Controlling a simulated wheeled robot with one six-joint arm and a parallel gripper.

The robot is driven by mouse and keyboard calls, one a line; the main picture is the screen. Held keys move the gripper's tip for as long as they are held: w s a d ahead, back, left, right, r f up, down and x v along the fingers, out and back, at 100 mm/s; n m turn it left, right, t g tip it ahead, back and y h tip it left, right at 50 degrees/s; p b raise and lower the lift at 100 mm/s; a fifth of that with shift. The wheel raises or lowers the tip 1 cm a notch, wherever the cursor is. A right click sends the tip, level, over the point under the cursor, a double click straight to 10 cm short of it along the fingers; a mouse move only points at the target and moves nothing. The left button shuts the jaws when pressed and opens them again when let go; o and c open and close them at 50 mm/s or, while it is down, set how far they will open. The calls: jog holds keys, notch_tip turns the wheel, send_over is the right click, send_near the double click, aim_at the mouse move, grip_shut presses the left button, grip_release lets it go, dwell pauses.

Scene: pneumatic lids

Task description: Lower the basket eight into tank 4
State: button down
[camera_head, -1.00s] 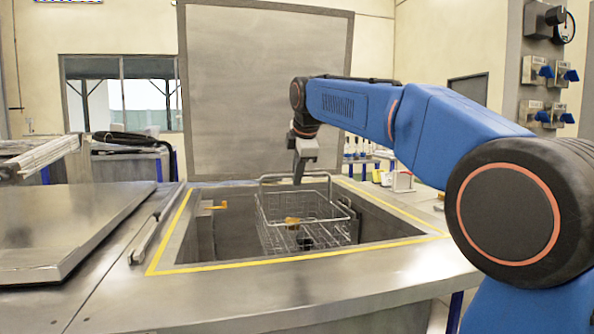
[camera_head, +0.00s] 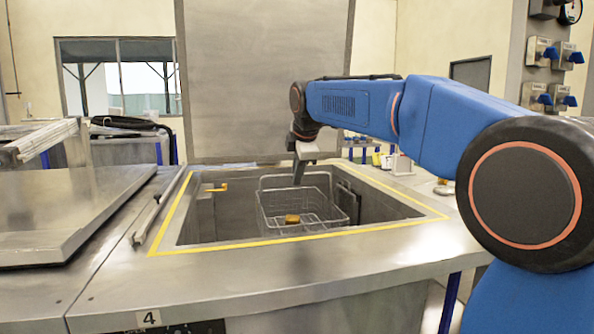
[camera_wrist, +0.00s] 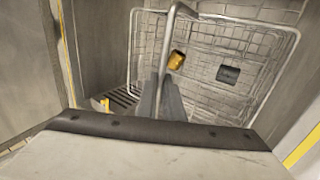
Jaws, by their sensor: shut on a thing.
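The wire basket (camera_head: 300,222) hangs inside the open mouth of tank 4 (camera_head: 205,240), whose number plate (camera_head: 148,318) shows on the front edge. My gripper (camera_head: 299,178) is above the basket, shut on its handle. In the wrist view the two fingers of my gripper (camera_wrist: 163,105) close around the handle bar (camera_wrist: 170,35), and the mesh basket (camera_wrist: 215,60) lies below. A gold block (camera_wrist: 177,60) and a dark block (camera_wrist: 228,74) are in the basket. The number eight is not visible on it.
Yellow tape (camera_head: 300,238) edges the tank opening. An orange hook (camera_head: 218,187) sits on the inner left wall. The raised lid (camera_head: 265,80) stands behind. A closed flat lid (camera_head: 70,215) lies to the left.

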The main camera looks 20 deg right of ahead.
notch_tip(320, 180, down, 8)
dwell(1.4)
jog(key=shift+f, duration=0.7)
dwell(0.7)
jog(key=c, duration=1.8)
grip_release()
jog(key=shift+f, duration=0.1)
jog(key=w+r+v, duration=0.1)
jog(key=v, duration=0.8)
jog(key=w+r+v, duration=0.1)
jog(key=w+v, duration=0.1)
jog(key=v, duration=0.7)
jog(key=w+r+v, duration=0.1)
jog(key=w+v, duration=0.1)
jog(key=v, duration=0.7)
jog(key=shift+r, duration=0.45)
